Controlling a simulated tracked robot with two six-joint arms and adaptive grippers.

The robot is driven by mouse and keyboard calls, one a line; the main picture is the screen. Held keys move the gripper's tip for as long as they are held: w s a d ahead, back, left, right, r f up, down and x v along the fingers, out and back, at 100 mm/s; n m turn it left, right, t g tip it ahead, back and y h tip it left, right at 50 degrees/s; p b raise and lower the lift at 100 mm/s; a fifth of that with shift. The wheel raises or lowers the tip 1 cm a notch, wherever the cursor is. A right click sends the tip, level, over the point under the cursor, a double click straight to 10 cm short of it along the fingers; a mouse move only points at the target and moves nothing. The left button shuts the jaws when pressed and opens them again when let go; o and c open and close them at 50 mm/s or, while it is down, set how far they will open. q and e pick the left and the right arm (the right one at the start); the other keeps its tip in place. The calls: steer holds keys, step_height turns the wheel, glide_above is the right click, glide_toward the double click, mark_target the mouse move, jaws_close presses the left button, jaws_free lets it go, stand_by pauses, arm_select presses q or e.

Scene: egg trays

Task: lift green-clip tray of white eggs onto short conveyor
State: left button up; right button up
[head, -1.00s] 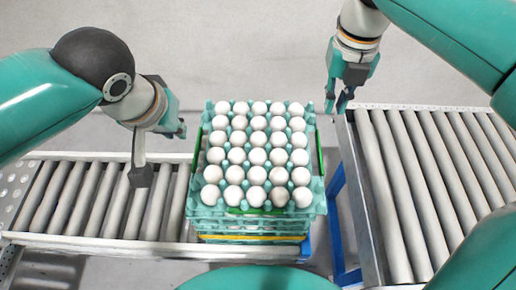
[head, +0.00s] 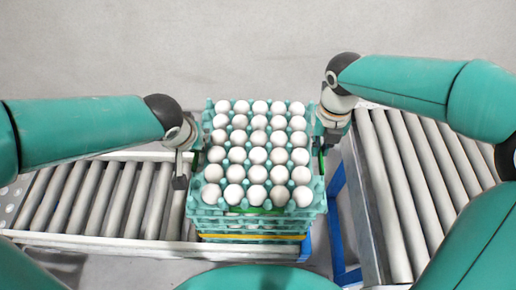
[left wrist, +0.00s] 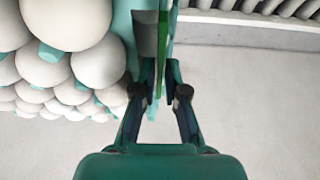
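The top tray (head: 207,212) is teal, full of white eggs (head: 257,155), on a stack of trays in the middle of the head view. A green clip (head: 322,163) shows on its right side; in the left wrist view a green strip (left wrist: 162,50) runs along the tray's edge. My left gripper (head: 184,168) is at the tray's left side. In the left wrist view its fingers (left wrist: 160,85) stand apart on either side of the edge, with a gap visible. My right gripper (head: 321,145) is at the tray's right side; its fingertips are mostly hidden.
A roller conveyor (head: 95,238) lies left of the stack. Another roller conveyor (head: 352,200) stands to the right, beyond a gap with a blue frame (head: 336,215). Its visible rollers are empty. A yellow strip (head: 250,237) marks a lower tray.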

arm_select(q)
steer(key=shift+f, duration=0.25)
arm_select(e)
steer(key=shift+f, duration=0.25)
arm_select(q)
jaws_close()
arm_select(e)
jaws_close()
arm_select(q)
steer(key=shift+w, duration=0.1)
steer(key=shift+w+r, duration=0.15)
steer(key=shift+r, duration=0.05)
arm_select(e)
steer(key=shift+w+r, duration=0.1)
steer(key=shift+r, duration=0.05)
